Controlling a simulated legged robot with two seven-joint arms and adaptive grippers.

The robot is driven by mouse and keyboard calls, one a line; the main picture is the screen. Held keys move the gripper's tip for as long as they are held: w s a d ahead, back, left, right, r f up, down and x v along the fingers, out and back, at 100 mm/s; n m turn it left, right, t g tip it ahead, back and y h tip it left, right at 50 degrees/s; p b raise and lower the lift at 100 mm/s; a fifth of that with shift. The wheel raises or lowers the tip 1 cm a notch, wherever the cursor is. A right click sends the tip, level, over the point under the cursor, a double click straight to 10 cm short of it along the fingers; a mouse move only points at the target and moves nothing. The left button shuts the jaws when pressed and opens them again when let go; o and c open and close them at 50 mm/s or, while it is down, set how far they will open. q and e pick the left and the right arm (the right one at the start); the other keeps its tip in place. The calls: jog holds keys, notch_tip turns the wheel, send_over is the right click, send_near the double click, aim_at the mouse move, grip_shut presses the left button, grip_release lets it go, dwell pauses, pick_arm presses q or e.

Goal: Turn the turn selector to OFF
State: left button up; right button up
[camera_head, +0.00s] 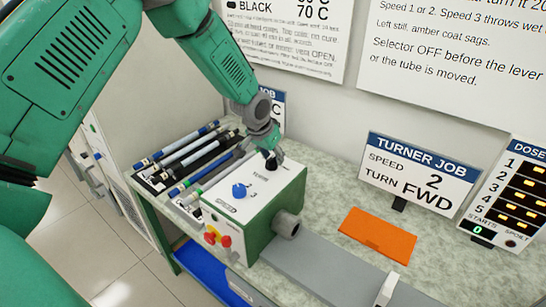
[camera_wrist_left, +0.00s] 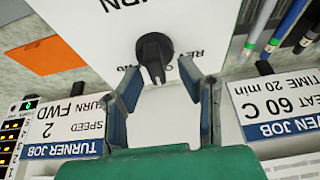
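The turn selector is a black knob (camera_wrist_left: 155,52) on the white top panel of the green-sided box (camera_head: 250,200). In the head view the knob (camera_head: 271,165) shows small beneath my left gripper (camera_head: 270,148). In the left wrist view my left gripper (camera_wrist_left: 158,80) is open, with its blue-grey fingertips apart just short of the knob's pointer. No contact is clear. The lettering around the knob is upside down and partly hidden, so its setting is hard to read. A blue knob (camera_head: 239,190) sits nearer on the same panel. My right gripper is not in view.
Several rods and pens (camera_head: 185,150) lie left of the box. An orange plate (camera_head: 378,233) lies to the right. The turner job card (camera_head: 418,175) reads speed 2, turn FWD. Red buttons (camera_head: 225,240) are on the box's front. A grey cylinder (camera_head: 287,225) sticks out of its side.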

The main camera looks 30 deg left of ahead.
pick_arm(q)
jog(key=v, duration=1.1)
jog(key=shift+s+r, duration=0.3)
